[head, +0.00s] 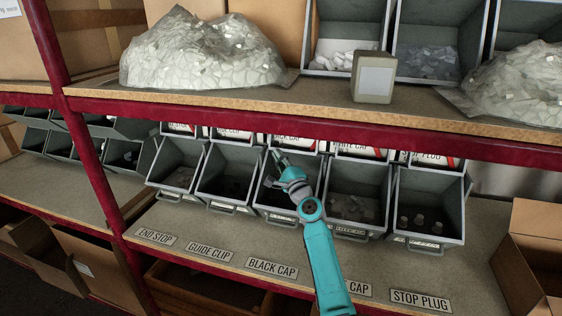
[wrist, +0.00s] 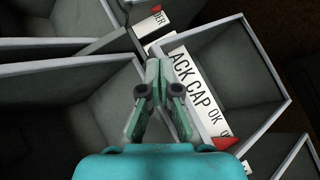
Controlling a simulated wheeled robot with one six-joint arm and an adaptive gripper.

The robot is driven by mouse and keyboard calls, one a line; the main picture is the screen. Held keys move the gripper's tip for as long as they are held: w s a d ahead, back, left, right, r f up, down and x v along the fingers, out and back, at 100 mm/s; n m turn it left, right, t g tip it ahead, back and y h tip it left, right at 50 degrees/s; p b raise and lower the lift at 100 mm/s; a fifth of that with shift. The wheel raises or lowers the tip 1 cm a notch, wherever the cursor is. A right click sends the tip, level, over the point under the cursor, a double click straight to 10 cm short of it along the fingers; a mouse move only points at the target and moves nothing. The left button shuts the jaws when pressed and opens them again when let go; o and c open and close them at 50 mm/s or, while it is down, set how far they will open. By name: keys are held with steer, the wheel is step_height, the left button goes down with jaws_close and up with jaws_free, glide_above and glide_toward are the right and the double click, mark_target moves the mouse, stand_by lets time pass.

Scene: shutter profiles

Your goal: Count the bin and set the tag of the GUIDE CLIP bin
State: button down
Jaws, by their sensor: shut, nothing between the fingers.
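The GUIDE CLIP bin (head: 232,164) is the second from the left in the row on the middle shelf, with small dark pieces low inside; I cannot count them. Its shelf label (head: 210,252) lies in front. Its tag (head: 234,134) above the bin is mostly cut off by the shelf edge, so its setting cannot be read. My gripper (head: 276,156) is shut and empty at the BLACK CAP bin (head: 272,208), right of the GUIDE CLIP bin. In the wrist view my gripper (wrist: 154,68) is beside the BLACK CAP tag (wrist: 196,92), which shows "OK" and a red marker (wrist: 226,143).
END STOP (head: 180,160) stands left, and a cap bin (head: 358,180) and STOP PLUG bin (head: 430,185) stand right. The red shelf beam (head: 300,126) runs close above the bins. A cardboard box (head: 535,245) is at right. The shelf strip in front holds only flat labels.

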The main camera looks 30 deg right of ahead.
mark_target(272, 144)
steer(key=x, duration=0.6)
steer(key=shift+w+a+r, duration=0.55)
steer(key=shift+w+a, duration=0.15)
steer(key=shift+a, duration=0.15)
steer(key=shift+w+a+r, duration=0.3)
steer(key=shift+w, duration=0.2)
